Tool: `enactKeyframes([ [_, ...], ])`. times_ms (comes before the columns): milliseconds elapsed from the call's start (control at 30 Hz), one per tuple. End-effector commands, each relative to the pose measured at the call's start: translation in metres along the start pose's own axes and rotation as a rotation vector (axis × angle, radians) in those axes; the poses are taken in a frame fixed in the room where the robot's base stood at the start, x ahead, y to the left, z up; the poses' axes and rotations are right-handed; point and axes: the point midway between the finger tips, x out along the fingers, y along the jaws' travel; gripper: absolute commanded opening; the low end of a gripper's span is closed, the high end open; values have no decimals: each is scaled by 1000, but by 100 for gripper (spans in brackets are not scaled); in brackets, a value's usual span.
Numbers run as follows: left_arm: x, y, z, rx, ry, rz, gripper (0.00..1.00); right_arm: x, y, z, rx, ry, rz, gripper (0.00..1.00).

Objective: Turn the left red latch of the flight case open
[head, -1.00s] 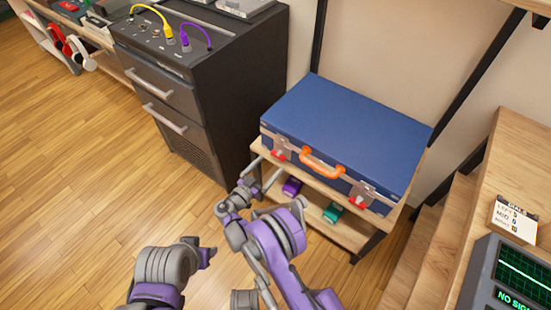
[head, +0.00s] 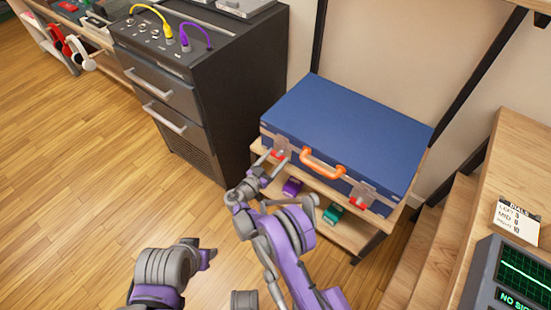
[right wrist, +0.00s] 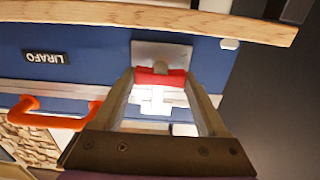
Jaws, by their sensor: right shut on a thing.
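The blue flight case (head: 345,125) lies closed on a wooden shelf, its front towards me. Its left red latch (head: 279,154) sits on a metal plate at the left of the front. My right gripper (head: 273,160) is at this latch, shut on it. In the right wrist view, which is upside down, the red latch (right wrist: 161,77) lies crosswise between the fingertips. The right red latch (head: 358,203) is at the other end of the front.
The orange handle (head: 322,164) is just right of the gripper in the head view. A purple thing (head: 292,187) and a green thing (head: 333,213) lie on the lower shelf. A black drawer cabinet (head: 205,85) stands close on the left. The wooden floor is clear.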

Motion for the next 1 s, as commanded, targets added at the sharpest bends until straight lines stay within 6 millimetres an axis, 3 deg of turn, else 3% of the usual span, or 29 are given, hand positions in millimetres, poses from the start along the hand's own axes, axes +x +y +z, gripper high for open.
enactKeyframes([
  [33, 0, 0, 0, 0, 0, 0, 50, 0, 0, 0, 0, 0, 0, 35],
  [133, 0, 0, 0, 0, 0, 0, 50, 0, 0, 0, 0, 0, 0, 19],
  [567, 8, 0, 2, 0, -3, 0, 50, 0, 0, 1, -106, -1, 0, 19],
  [1000, 30, 0, 8, 0, -10, 0, 50, 0, -1, 2, -489, -1, 1, 19],
])
